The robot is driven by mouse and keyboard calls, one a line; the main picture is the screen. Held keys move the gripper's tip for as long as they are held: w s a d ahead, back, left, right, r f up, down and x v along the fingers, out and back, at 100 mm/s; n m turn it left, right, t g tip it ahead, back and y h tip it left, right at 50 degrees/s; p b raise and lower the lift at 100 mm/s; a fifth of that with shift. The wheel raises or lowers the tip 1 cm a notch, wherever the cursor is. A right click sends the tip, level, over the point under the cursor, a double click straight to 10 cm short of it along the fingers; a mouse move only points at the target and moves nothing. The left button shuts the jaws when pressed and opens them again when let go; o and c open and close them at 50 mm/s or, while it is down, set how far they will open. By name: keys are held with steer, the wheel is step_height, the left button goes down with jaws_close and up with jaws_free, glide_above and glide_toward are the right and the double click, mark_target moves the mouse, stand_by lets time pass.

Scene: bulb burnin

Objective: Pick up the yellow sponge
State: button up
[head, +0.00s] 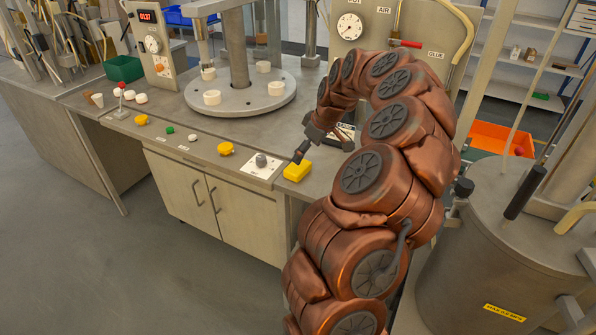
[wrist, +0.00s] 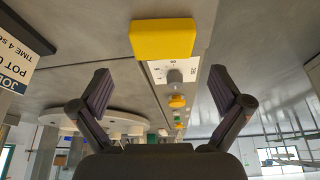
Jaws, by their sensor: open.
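The yellow sponge (head: 297,171) is a small block on the counter near its front edge, just right of a white dial plate. It shows in the wrist view as a yellow block (wrist: 164,39) at the top, beyond my fingertips and roughly centred between them. My gripper (head: 301,152) is close above the sponge in the head view. In the wrist view my gripper (wrist: 168,92) has its two dark fingers spread wide with nothing between them. The far finger is mostly hidden in the head view.
The white plate with a grey knob (head: 262,161) lies beside the sponge. Yellow buttons (head: 225,149) sit along the front edge. A round metal turntable (head: 240,100) with white pucks stands behind. A large metal drum (head: 490,240) stands at the right.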

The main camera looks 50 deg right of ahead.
mark_target(299, 166)
steer(key=shift+p+x, duration=0.3)
steer(key=shift+x, duration=0.65)
steer(key=p+x, duration=0.1)
steer(key=x, duration=0.2)
steer(key=shift+a+f+p, duration=0.25)
steer(key=shift+f+p, duration=0.1)
steer(key=shift+w+f, duration=0.25)
steer(key=shift+f, duration=0.3)
steer(key=shift+c, duration=0.4)
steer(key=c, duration=0.6)
steer(key=shift+r, duration=0.15)
steer(key=shift+r+b, duration=0.75)
steer(key=shift+r, duration=0.9)
steer(key=s+a+b, duration=0.1)
steer(key=s+a, duration=0.2)
steer(key=a, duration=0.1)
steer(key=s+a+r+b, duration=0.1)
steer(key=s+a+b, duration=0.1)
steer(key=s+a, duration=0.1)
steer(key=s+a+b, duration=0.1)
steer(key=s+a, duration=0.3)
steer(key=s, duration=0.1)
steer(key=shift+a+r, duration=0.2)
steer(key=shift+a, duration=0.15)
